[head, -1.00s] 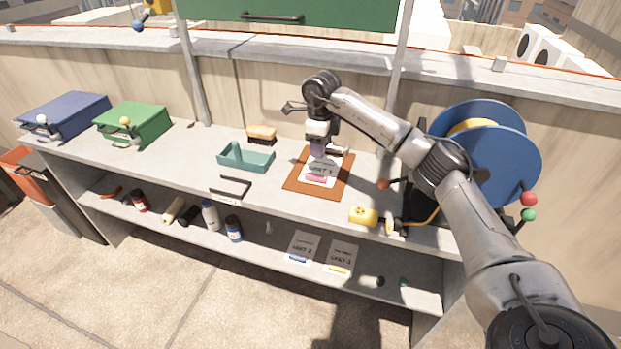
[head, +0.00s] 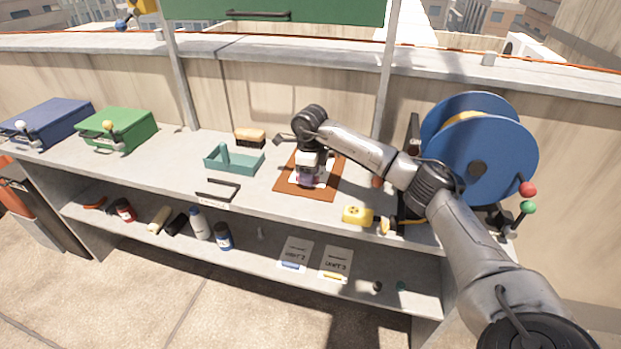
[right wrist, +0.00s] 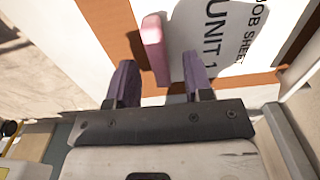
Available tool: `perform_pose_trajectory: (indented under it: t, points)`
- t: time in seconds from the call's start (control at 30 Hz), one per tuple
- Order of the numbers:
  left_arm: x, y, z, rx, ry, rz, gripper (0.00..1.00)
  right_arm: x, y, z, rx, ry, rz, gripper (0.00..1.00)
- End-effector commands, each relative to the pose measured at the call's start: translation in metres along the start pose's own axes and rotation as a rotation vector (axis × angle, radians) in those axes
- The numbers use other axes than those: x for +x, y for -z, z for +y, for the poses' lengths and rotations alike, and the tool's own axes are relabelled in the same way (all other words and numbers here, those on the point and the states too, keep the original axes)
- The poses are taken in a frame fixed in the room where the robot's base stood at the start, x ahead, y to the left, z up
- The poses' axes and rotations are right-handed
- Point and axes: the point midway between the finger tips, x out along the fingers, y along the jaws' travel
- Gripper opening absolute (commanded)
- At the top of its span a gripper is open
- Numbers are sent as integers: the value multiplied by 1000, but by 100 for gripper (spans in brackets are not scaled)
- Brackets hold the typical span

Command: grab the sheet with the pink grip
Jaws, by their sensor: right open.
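The sheet with the pink grip (right wrist: 225,35) lies on a brown board (head: 320,192) on the bench top; its print reads "JOB SHEET" and "UNIT 1" in the right wrist view. The pink grip (right wrist: 154,48) stands at the sheet's edge. My right gripper (right wrist: 157,85) is open, its two purple fingers pointing at the pink grip from just short of it, one finger to either side. In the head view my right gripper (head: 308,180) is low over the board and covers most of the sheet. My left gripper is not in view.
A yellow sponge-like block (head: 357,215) and a blue cable reel (head: 515,150) stand to the right. A teal tray (head: 235,162) and a brush (head: 250,138) are to the left. Two sheets with blue (head: 290,266) and yellow (head: 334,277) grips lie on the lower shelf.

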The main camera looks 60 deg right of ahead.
Motion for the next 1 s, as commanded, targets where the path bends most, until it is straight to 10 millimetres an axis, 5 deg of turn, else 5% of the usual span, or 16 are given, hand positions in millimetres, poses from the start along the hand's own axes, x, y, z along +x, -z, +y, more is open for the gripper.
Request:
perform_pose_trajectory:
  t: [0.27,0.77,1.0]
  points:
    - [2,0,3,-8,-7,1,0,5,0,0,0,0,-1,47]
    - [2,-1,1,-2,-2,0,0,5,0,0,0,0,-1,0]
    - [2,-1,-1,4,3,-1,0,5,0,0,0,0,-1,0]
